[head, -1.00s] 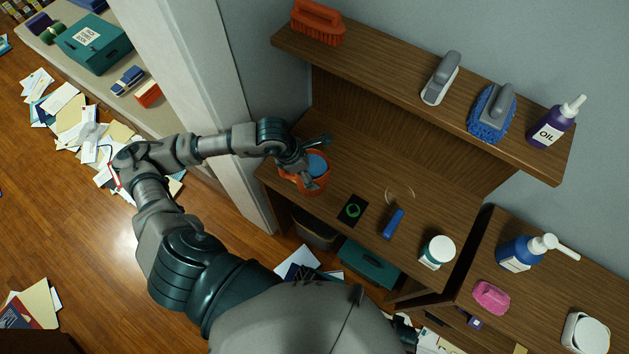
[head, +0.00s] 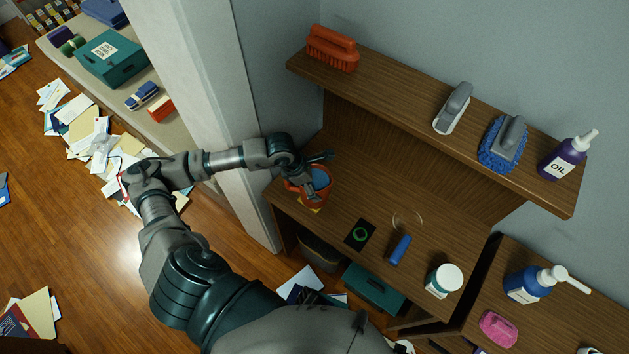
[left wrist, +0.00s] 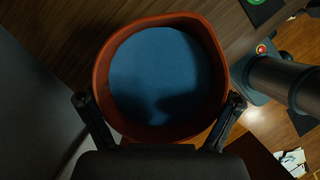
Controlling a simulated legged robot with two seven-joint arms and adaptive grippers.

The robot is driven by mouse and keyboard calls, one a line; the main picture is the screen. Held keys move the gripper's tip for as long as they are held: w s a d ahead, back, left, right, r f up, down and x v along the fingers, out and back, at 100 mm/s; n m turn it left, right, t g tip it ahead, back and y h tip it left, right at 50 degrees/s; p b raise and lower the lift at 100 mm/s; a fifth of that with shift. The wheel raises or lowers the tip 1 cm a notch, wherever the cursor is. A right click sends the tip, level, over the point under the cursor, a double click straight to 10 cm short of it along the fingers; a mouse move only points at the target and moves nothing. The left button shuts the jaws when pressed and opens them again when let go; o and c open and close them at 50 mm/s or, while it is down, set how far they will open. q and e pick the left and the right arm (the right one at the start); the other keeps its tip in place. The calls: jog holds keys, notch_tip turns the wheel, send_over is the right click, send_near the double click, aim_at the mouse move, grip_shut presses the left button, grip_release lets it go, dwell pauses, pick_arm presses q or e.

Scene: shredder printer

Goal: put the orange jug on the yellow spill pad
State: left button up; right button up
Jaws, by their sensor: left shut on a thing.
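The orange jug (head: 318,200) is at the left end of the brown workbench, with blue contents inside. My left gripper (head: 312,178) is shut on it and partly covers it in the head view. In the left wrist view the jug (left wrist: 102,75) shows from above, its round rim between the two dark fingers of the gripper (left wrist: 160,103). A small patch of the yellow spill pad (head: 311,209) shows at the jug's lower edge; the rest is hidden. I cannot tell whether the jug touches the pad. My right gripper is not in view.
On the bench are a black card with a green ring (head: 360,235), a blue cylinder (head: 400,249) and a white tub (head: 443,281). An upper shelf (head: 400,85) holds brushes and an oil bottle (head: 567,157). A white pillar (head: 215,110) stands left of the bench.

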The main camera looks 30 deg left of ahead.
pick_arm(q)
jog(key=o, duration=1.5)
jog(key=shift+a, duration=0.15)
jog(key=shift+o, duration=0.2)
jog(key=shift+a, duration=0.2)
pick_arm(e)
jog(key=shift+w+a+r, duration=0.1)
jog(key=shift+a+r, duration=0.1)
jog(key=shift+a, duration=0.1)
pick_arm(q)
jog(key=shift+d, duration=0.15)
jog(key=shift+r, duration=0.15)
jog(key=v, duration=1.1)
jog(key=shift+r, duration=0.3)
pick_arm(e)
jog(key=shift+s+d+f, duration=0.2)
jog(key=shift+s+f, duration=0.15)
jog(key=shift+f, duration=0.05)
pick_arm(q)
jog(key=shift+s, duration=0.15)
